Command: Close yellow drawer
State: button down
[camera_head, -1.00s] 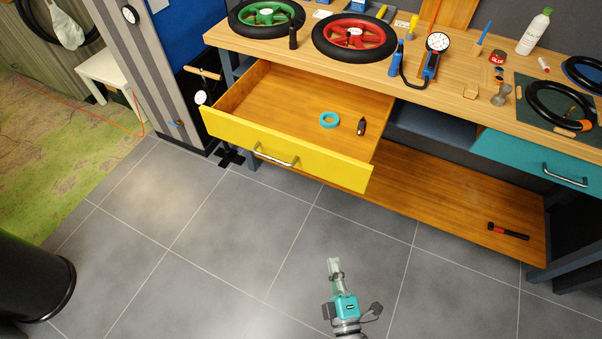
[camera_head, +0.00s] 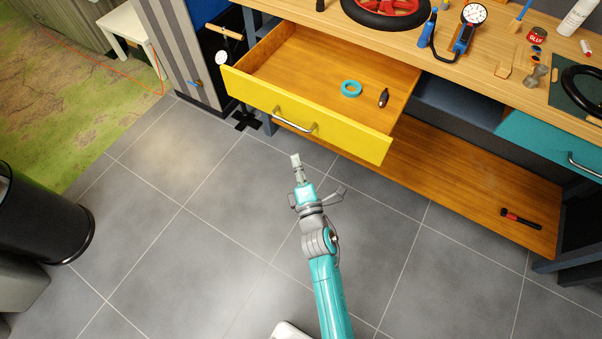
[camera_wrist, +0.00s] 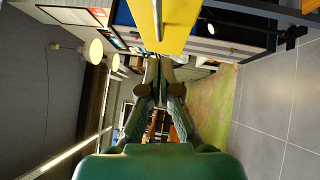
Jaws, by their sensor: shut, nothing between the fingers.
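The yellow drawer (camera_head: 350,134) is pulled out from under the wooden workbench, with a metal handle (camera_head: 294,120) on its front. Inside it lie a roll of teal tape (camera_head: 351,88) and a small dark bottle-like item (camera_head: 383,97). My gripper (camera_head: 295,158) is shut and empty. In the head view it shows just below the drawer front, near the handle, with a gap between them. In the wrist view the yellow front (camera_wrist: 172,38) and its handle (camera_wrist: 157,20) are at the top, beyond my fingertips (camera_wrist: 158,64).
The workbench top (camera_head: 440,48) holds a red wheel (camera_head: 385,8), a gauge pump and small items. A shut teal drawer (camera_head: 545,145) is at right. A lower shelf (camera_head: 475,180) holds a hammer (camera_head: 520,218). A black bin (camera_head: 40,215) stands left. The tiled floor before the bench is clear.

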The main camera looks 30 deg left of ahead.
jog(key=w+a+r, duration=0.1)
jog(key=w+a, duration=0.1)
jog(key=w, duration=0.4)
jog(key=shift+w+a, duration=0.2)
jog(key=shift+a, duration=0.1)
jog(key=shift+r, duration=0.15)
